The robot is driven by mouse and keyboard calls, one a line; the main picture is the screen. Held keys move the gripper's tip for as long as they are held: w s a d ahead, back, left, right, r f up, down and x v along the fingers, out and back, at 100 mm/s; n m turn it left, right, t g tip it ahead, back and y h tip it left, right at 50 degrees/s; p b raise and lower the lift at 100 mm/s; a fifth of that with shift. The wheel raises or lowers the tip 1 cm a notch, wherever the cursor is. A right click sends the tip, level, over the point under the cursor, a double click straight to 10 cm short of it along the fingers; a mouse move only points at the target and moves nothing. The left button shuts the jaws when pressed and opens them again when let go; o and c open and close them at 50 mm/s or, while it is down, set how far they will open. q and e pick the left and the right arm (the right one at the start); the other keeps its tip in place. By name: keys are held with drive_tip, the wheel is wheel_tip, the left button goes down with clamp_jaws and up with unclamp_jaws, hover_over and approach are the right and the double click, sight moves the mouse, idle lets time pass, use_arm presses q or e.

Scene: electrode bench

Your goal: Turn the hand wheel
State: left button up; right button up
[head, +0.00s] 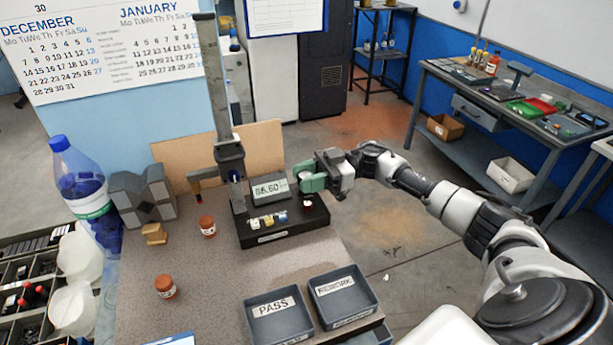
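My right gripper (304,176) has green fingers and reaches in from the right, beside the grey display box (270,191) reading about 86.60. Its fingers look parted, with a pale gap between them and nothing clearly held. A test stand with a tall grey column (222,95) and a dark base (262,239) stands on the bench. A sliding block (229,153) sits on the column. I cannot clearly make out the hand wheel; the gripper may hide part of the stand. A small dark and red part (307,203) is below the gripper. My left gripper is not in view.
Two dark trays, PASS (281,330) and REWORK (343,312), lie at the bench's front right. Orange-brown jars (207,227) (165,288), a large bottle (84,185) and grey V-blocks (140,214) are on the left. The bench middle is mostly clear.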

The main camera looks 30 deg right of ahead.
drive_tip(key=shift+c, duration=1.1)
drive_tip(key=shift+r+m+t+p, duration=0.15)
drive_tip(key=shift+m+t+p, duration=0.25)
drive_tip(key=shift+t+p, duration=0.3)
drive_tip(key=m+t+h+p, duration=0.1)
drive_tip(key=m+t+p, duration=0.1)
drive_tip(key=t+p, duration=0.1)
drive_tip(key=m+t+h+p, duration=0.2)
drive_tip(key=t+p, duration=0.1)
drive_tip(key=p, duration=0.1)
drive_tip(key=shift+s+r+m+t+h, duration=0.1)
drive_tip(key=shift+m+t+h, duration=0.2)
drive_tip(key=shift+m, duration=0.1)
drive_tip(key=shift+f+m+t+h+p, duration=0.2)
drive_tip(key=shift+m+t+h+p, duration=0.9)
drive_tip(key=shift+t+h+p, duration=0.15)
drive_tip(key=o, duration=0.9)
